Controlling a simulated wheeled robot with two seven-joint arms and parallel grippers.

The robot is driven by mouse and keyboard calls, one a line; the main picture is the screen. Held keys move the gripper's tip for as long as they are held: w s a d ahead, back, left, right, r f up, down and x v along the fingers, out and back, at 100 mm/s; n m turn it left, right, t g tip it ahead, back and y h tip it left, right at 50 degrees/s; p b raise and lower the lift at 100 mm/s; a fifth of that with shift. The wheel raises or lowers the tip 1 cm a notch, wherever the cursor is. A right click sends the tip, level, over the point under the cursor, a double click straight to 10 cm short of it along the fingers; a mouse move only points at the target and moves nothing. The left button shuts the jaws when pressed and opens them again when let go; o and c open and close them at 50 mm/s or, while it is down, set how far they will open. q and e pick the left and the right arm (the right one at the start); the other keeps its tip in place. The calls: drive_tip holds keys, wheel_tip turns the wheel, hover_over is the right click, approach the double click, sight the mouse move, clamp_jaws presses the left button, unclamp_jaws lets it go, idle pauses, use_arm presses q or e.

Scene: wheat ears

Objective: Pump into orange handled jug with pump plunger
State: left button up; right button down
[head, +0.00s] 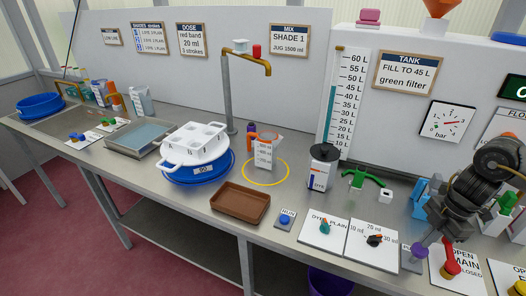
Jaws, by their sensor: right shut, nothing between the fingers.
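A clear measuring jug with orange markings and an orange upper part (264,152) stands upright on the counter, inside a yellow ring and below the brass tap (262,68). To its right stands a dispenser labelled DYE with a black round top (323,155), which looks like the pump plunger. It is apart from the jug. My right gripper (431,236) is at the right, low over the counter near a purple knob (420,251), well away from both jug and dispenser. It is shut and empty; its fingertips are small and blurred. My left gripper is out of view.
A brown tray (240,203) and a blue RUN button (285,219) lie in front. A white rack sits on a blue basin (198,177) left of the jug. Dial plates (370,242), a green part (366,180) and blue parts (419,194) lie between dispenser and gripper.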

sight(421, 249)
drive_tip(key=shift+f, duration=0.15)
drive_tip(key=shift+s+f+b, duration=0.1)
drive_tip(key=shift+f+b, duration=1.1)
drive_tip(key=shift+f, duration=1.45)
drive_tip(key=shift+r, duration=0.2)
drive_tip(key=shift+r+p, duration=2.55)
drive_tip(key=shift+p, duration=0.1)
drive_tip(key=shift+r+p, duration=0.55)
wheel_tip(421, 249, up, 5)
drive_tip(key=p, duration=0.5)
drive_tip(key=shift+p, duration=0.3)
